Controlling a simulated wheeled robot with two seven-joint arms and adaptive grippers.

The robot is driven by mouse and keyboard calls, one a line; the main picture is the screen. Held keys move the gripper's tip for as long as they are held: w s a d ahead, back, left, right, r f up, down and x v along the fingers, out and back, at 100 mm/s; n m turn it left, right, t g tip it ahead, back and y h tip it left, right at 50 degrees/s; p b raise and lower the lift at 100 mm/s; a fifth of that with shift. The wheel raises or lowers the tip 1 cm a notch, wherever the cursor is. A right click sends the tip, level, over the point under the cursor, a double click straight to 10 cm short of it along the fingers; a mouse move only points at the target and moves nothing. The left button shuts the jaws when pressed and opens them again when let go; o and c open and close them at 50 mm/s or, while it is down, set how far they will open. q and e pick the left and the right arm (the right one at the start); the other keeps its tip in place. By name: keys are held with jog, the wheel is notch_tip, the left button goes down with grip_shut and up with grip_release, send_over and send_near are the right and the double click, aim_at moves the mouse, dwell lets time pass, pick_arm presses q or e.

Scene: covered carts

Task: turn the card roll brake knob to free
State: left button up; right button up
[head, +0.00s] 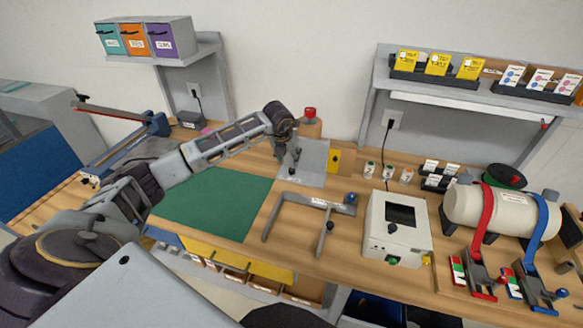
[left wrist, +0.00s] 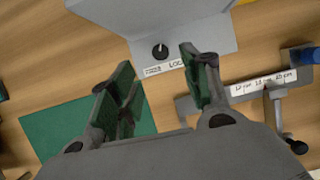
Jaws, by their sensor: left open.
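The brake knob (left wrist: 160,51) is a small black dial with a white mark, on the grey bracket (left wrist: 195,25) in the left wrist view. The mark points roughly towards the top of that picture. A white label strip (left wrist: 165,67) beside the knob shows part of the word "LOCK"; a finger hides some of it. My left gripper (left wrist: 156,58) is open and empty, its green-padded fingers apart on either side of the knob in the picture. I cannot tell how far above it they are. In the head view my left gripper (head: 285,148) hangs over the grey bracket (head: 312,157).
A green mat (head: 215,205) lies left of the bracket. A grey frame with a size label (head: 310,200) lies in front. A white box (head: 397,228) and a strapped cylinder (head: 495,210) stand to the right. A red-topped brown cylinder (head: 310,128) stands behind the bracket.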

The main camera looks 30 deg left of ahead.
aim_at(292, 169)
pick_arm(q)
jog(key=p+x, duration=0.1)
jog(key=x, duration=0.6)
jog(key=shift+w+f, duration=0.1)
jog(key=shift+f, duration=0.1)
jog(key=shift+x, duration=1.05)
jog(key=c, duration=1)
jog(key=shift+c, duration=0.2)
jog(key=shift+n, duration=0.4)
jog(key=shift+d+n+y+b, duration=0.1)
jog(key=shift+n+y+b, duration=0.5)
jog(key=shift+n, duration=0.4)
jog(key=shift+g, duration=0.3)
